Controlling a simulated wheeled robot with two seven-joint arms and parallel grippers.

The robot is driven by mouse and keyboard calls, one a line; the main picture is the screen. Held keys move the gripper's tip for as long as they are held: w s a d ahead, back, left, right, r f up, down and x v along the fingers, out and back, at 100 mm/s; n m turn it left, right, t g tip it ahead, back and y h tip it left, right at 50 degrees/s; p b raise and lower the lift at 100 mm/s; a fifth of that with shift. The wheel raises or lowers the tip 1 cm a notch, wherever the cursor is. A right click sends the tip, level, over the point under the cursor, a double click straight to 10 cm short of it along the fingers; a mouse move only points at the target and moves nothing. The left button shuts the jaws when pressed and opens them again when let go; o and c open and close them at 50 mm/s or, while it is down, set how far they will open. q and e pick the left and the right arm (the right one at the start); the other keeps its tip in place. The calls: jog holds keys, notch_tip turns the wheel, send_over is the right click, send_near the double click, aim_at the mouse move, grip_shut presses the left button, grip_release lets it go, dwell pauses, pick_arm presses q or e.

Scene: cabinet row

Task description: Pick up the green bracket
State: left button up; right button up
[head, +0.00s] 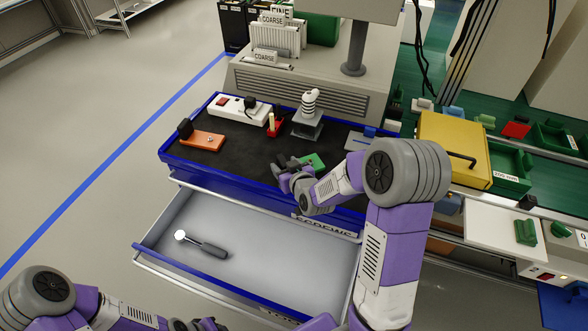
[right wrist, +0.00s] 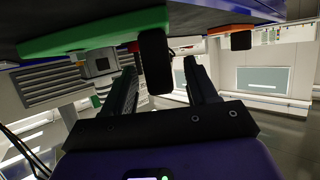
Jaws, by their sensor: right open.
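The green bracket (head: 312,161) lies on the black top of the blue-edged workbench, near its front edge. My right gripper (head: 284,168) is at its left end, and my wrist hides part of it. In the right wrist view the green bracket (right wrist: 95,35) crosses the upper left. Its black block (right wrist: 154,62) stands between the two fingers of my right gripper (right wrist: 160,78), which are apart, with gaps visible on both sides. My left gripper (head: 194,324) is low at the bottom edge of the head view, mostly cut off.
An orange bracket (head: 203,141) with a black block lies at the left of the bench top. A power strip (head: 238,110), a red holder (head: 275,127) and a grey stand (head: 308,122) are behind. The open drawer (head: 290,270) below holds a dark-handled tool (head: 206,246).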

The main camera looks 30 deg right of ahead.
jog(key=shift+x, duration=1.15)
grip_shut()
jog(key=shift+r, duration=0.1)
